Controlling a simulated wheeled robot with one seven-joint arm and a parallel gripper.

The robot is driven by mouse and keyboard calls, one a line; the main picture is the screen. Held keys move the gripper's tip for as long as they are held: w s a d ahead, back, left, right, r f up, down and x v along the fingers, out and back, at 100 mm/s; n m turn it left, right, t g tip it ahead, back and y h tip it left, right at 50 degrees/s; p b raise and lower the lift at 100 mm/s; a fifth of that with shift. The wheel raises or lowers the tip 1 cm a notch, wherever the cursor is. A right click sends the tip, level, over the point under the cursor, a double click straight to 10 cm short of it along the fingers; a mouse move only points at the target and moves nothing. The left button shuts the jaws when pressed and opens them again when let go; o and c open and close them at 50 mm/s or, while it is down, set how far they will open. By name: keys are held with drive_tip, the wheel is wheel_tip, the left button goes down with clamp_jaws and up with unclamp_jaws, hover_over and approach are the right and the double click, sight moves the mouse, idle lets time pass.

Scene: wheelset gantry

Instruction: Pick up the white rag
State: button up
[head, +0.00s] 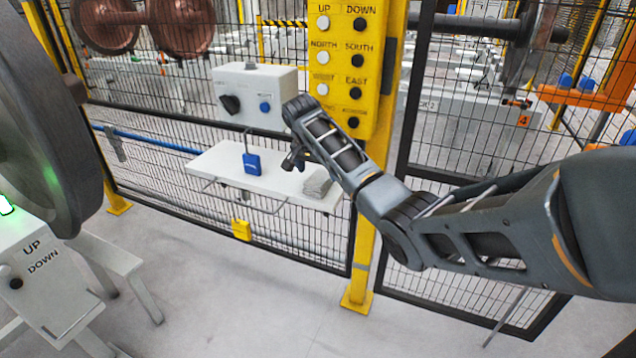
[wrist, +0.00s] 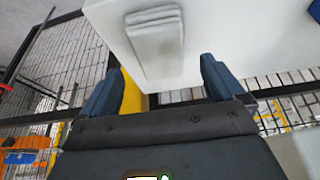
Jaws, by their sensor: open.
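The white rag (head: 317,186) lies folded on the right end of a white shelf (head: 215,165) fixed to the mesh fence. In the wrist view the rag (wrist: 155,42) shows as a folded stack on the shelf, beyond the gap between my fingers. My gripper (head: 294,160) is above the shelf, to the upper left of the rag in the head view. In the wrist view my gripper (wrist: 160,88) has its two fingers spread wide with nothing between them. The rag is apart from the fingers.
A blue padlock (head: 252,164) stands mid-shelf. A grey control box (head: 254,95) is behind it, and a yellow button panel (head: 341,60) rises at the right, close to my arm. A yellow padlock (head: 241,230) hangs below the shelf. The floor in front is clear.

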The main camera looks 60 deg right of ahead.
sight(319, 177)
drive_tip(key=shift+x, duration=2.2)
drive_tip(key=shift+a+f, duration=0.1)
drive_tip(key=shift+f, duration=0.05)
drive_tip(key=c, duration=1.1)
